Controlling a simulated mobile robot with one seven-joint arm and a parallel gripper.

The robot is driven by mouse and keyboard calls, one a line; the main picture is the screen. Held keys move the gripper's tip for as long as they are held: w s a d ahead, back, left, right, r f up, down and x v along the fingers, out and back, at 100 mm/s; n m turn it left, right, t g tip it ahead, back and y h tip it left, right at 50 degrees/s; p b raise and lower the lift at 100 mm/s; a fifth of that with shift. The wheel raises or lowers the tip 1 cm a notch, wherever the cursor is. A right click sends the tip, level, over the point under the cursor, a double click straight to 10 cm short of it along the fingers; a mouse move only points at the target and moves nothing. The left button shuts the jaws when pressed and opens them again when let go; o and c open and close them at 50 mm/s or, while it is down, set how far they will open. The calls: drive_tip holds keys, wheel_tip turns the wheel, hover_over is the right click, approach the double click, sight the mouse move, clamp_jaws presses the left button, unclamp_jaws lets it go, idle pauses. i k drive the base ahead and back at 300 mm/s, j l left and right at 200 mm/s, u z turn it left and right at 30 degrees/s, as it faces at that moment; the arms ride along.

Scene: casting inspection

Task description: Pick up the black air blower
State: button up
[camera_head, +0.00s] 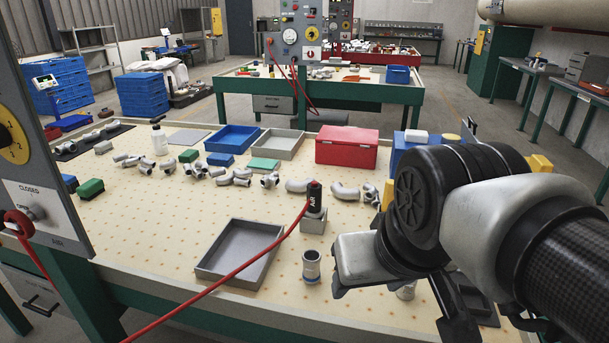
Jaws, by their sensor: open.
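The black air blower (315,197), marked AIR, stands upright in a small grey holder (313,221) near the middle of the table. A red hose (243,266) runs from it down to the lower left, across the grey tray. My gripper (398,304) is at the right, nearer the camera than the blower. It is open, with its fingers apart and pointing down. It is clear of the blower. My arm hides part of the table on the right.
An empty grey tray (208,268) lies left of the holder, and a metal cylinder (311,266) stands in front of it. Pipe fittings (345,191) lie behind. A red box (346,157) and blue tray (232,138) are farther back. A control panel (38,190) borders the left.

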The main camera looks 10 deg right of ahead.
sight(315, 211)
drive_tip(key=j+z, duration=0.35)
drive_tip(key=j, duration=0.3)
drive_tip(key=j+z, duration=0.35)
drive_tip(key=j, duration=0.35)
